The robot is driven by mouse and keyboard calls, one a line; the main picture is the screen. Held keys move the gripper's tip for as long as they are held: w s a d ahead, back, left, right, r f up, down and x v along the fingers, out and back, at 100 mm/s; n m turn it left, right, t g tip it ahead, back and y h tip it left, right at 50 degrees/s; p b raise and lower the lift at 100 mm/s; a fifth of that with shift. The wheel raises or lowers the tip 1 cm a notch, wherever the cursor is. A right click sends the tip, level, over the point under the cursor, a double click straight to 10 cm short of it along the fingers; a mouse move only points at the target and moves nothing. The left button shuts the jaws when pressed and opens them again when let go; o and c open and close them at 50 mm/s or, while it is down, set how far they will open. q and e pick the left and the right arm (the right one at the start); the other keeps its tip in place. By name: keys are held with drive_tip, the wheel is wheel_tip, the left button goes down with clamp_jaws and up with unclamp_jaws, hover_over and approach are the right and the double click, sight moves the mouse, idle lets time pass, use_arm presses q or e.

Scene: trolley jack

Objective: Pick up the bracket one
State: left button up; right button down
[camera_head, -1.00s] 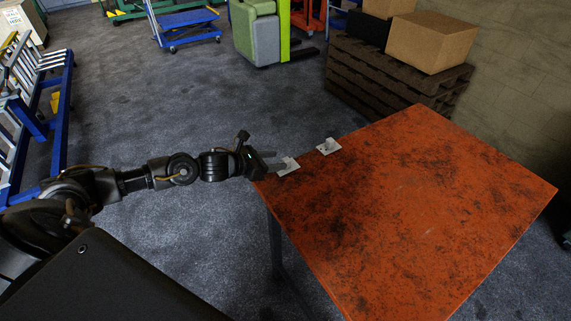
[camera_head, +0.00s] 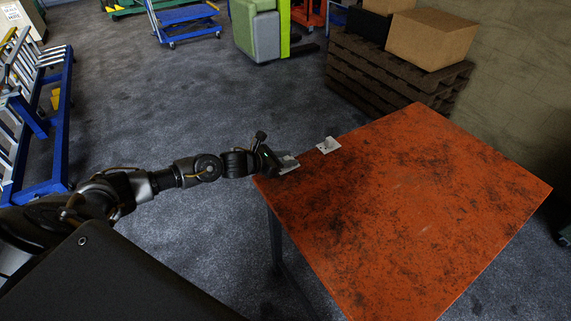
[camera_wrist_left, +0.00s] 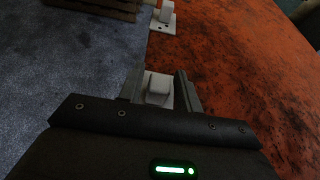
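Two small pale brackets lie at the left edge of the orange table. The nearer bracket (camera_head: 289,164) is partly hidden by my left gripper (camera_head: 282,161) in the head view. In the left wrist view the nearer bracket (camera_wrist_left: 158,89) has its raised part between the two fingers of my left gripper (camera_wrist_left: 159,80). The fingers stand apart, one on each side of it; I see no clear grip on it. The farther bracket (camera_head: 327,145) stands free, and it also shows at the top of the left wrist view (camera_wrist_left: 163,18). My right gripper is out of view.
The worn orange table (camera_head: 410,210) is otherwise bare. Behind it are a dark pallet stack (camera_head: 375,75) and cardboard boxes (camera_head: 432,38). A blue metal frame (camera_head: 45,125) stands at the left. Open grey floor lies left of the table.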

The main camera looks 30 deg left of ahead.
use_arm(q)
clamp_jaws()
drive_tip(key=shift+r, duration=0.1)
wheel_tip(320, 180, up, 10)
drive_tip(key=shift+f+b, duration=0.1)
drive_tip(key=shift+b, duration=0.8)
